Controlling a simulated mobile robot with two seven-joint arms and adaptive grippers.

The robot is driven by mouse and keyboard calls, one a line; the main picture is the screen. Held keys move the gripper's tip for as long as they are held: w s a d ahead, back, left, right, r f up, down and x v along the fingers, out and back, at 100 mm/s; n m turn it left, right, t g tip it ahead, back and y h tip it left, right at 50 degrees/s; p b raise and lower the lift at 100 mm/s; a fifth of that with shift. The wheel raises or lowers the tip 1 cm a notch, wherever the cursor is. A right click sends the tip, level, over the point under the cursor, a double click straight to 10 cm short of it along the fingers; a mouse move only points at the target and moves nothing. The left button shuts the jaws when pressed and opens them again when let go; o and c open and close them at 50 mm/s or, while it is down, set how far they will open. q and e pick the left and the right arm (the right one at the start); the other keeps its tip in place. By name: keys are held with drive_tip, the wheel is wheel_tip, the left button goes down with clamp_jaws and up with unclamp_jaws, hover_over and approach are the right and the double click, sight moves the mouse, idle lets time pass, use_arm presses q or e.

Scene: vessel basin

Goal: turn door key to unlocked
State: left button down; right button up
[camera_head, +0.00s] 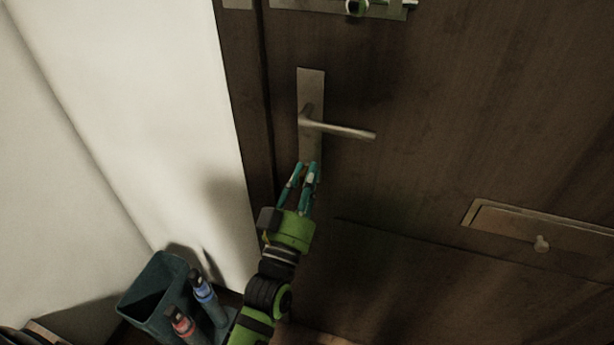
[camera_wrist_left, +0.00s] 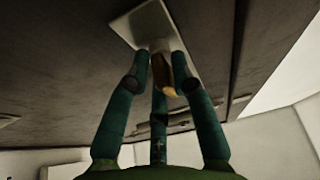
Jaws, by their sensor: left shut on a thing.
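The dark wooden door (camera_head: 450,110) fills the middle and right of the head view. Its metal lock plate (camera_head: 309,85) carries a lever handle (camera_head: 345,130) pointing right. My left gripper (camera_head: 306,168) reaches up from below to the lower end of the plate, under the lever. In the left wrist view its teal fingers (camera_wrist_left: 162,66) are closed around a small yellowish key (camera_wrist_left: 159,76) at the pale plate (camera_wrist_left: 150,22). The fingers hide much of the key, so its exact turn angle cannot be told. My right gripper is not in view.
A latch (camera_head: 357,7) sits higher on the door and a framed flap with a small knob (camera_head: 541,243) at right. A dark teal bin (camera_head: 150,294) stands lower left, beside a blue-marked item (camera_head: 203,288) and a red-marked one (camera_head: 182,324). A white wall (camera_head: 150,110) is at left.

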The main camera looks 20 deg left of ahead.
use_arm(q)
drive_tip(key=shift+a+r, duration=0.15)
drive_tip(key=shift+r, duration=0.2)
drive_tip(key=c, duration=1.2)
unclamp_jaws()
drive_tip(key=shift+f, duration=0.25)
drive_tip(key=shift+s, duration=0.1)
drive_tip(key=shift+s+f, duration=0.25)
drive_tip(key=shift+s, duration=0.05)
drive_tip(key=v, duration=1.1)
